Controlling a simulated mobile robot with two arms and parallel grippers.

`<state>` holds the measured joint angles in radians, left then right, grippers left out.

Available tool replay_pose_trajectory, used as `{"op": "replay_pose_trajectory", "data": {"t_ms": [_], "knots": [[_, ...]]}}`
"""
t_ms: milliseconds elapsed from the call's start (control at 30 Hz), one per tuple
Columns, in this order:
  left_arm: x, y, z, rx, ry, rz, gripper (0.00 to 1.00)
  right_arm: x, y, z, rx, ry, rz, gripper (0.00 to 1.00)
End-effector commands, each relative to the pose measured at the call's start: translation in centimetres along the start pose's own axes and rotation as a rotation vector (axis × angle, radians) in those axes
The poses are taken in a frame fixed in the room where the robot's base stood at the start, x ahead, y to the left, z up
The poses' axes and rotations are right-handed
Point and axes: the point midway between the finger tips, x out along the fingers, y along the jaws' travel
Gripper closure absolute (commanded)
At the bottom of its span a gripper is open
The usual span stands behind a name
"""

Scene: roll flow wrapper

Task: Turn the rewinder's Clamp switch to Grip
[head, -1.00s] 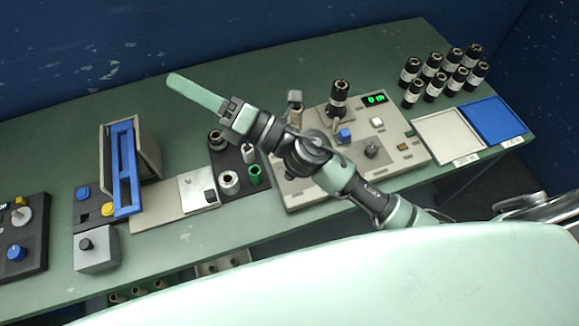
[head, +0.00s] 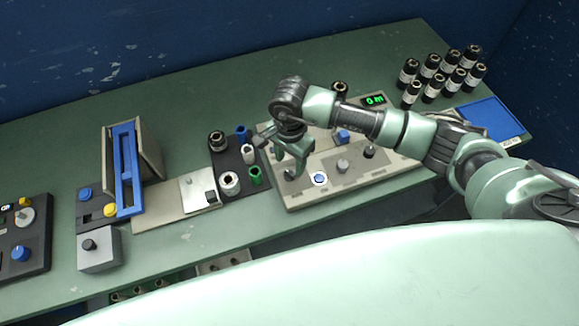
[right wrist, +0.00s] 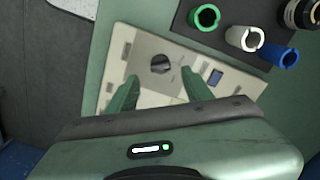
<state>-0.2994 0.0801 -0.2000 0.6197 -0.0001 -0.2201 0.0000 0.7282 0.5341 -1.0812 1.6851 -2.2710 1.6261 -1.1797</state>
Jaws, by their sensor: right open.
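The rewinder (head: 385,178) is a cream panel with a green display, knobs and buttons. My right gripper (head: 293,170) points down over its left front part in the head view. In the right wrist view the two fingers of the gripper (right wrist: 158,84) are apart with nothing held. A dark round switch knob (right wrist: 160,63) with a light pointer mark lies just beyond and between the fingertips. No contact shows. In the head view my gripper largely hides that knob. I cannot read its label, so I cannot confirm that it is Clamp. My left gripper is not in view.
A dark holder with green (head: 255,175), white and blue cores stands left of the rewinder. A grey knob (head: 342,166), a black knob (head: 369,152) and a blue button (head: 320,179) are nearby. Several black rolls (head: 443,72) stand at the back right. A blue tray (head: 490,118) is at right.

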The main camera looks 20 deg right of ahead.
Motion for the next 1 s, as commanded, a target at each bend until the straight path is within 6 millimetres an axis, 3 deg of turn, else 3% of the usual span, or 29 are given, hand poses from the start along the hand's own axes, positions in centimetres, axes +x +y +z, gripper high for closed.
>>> {"op": "replay_pose_trajectory", "data": {"t_ms": [300,633,667,833,1000], "knots": [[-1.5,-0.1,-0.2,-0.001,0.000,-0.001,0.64,4.2,0.0,0.2,0.002,-0.005,0.000,0.49],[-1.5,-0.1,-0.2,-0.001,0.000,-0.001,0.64,4.8,-0.1,0.2,0.001,-0.004,-0.003,0.49],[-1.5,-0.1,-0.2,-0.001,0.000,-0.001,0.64,4.8,-0.1,0.2,0.002,-0.004,-0.003,0.52],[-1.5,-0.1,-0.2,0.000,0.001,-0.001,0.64,4.8,-0.1,0.2,0.002,-0.005,-0.003,0.99],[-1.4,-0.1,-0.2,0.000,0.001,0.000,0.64,4.8,-0.1,0.2,0.004,-0.005,-0.003,1.00]]}}
